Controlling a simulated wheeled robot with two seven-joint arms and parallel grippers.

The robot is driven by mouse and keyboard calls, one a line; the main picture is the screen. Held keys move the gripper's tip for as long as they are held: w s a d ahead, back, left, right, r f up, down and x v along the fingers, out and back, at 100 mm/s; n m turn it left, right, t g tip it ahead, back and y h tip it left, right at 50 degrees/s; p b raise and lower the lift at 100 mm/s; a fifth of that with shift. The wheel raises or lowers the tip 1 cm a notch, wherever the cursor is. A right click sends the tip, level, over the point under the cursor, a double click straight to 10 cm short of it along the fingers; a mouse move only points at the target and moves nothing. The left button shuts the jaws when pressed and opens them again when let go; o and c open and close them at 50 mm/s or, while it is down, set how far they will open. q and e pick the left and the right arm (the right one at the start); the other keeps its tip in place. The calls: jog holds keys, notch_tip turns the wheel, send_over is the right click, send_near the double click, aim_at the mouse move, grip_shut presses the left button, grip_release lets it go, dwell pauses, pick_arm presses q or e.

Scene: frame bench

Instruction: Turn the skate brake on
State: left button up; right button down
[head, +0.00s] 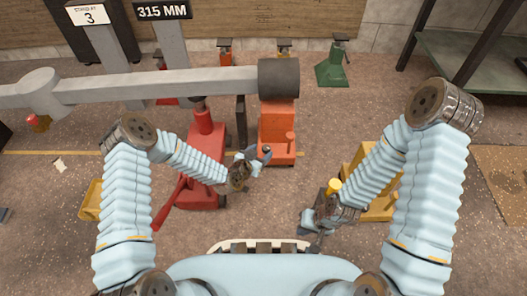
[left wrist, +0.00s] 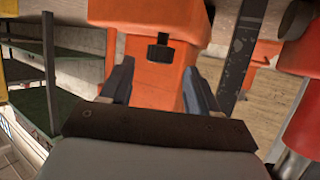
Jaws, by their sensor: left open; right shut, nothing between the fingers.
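An orange skate-like block (head: 277,125) stands on the floor at mid-picture in the head view, under the dark end of a grey pipe. A small orange peg (head: 290,140) rises at its right front. My left gripper (head: 262,154) is open in front of the block. In the left wrist view the open fingers (left wrist: 160,82) point at the orange body (left wrist: 182,20), and a black ribbed part (left wrist: 160,48) in a dark slot lies between and beyond them. I cannot tell for sure whether this is the brake. My right gripper (head: 308,222) is shut and empty, low right of centre.
A red jack (head: 204,155) with a slanted handle stands left of the block. The grey pipe (head: 160,87) crosses above. A yellow unit (head: 380,207) lies behind my right forearm. A green stand (head: 333,68) is at the back. Floor right of the block is clear.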

aim_at(266, 149)
pick_arm(q)
jog(key=shift+x, duration=1.75)
jog(key=shift+c, duration=0.2)
jog(key=c, duration=1)
jog(key=shift+s+d, duration=0.1)
jog(key=shift+d+r+n+t+y+p, duration=0.15)
jog(key=shift+n+t+y+p, duration=0.3)
jog(key=shift+n+y, duration=0.85)
jog(key=shift+d+n+t+y, duration=0.15)
jog(key=shift+n+t+y, duration=0.3)
jog(key=shift+n+y, duration=1.45)
jog(key=shift+y, duration=0.3)
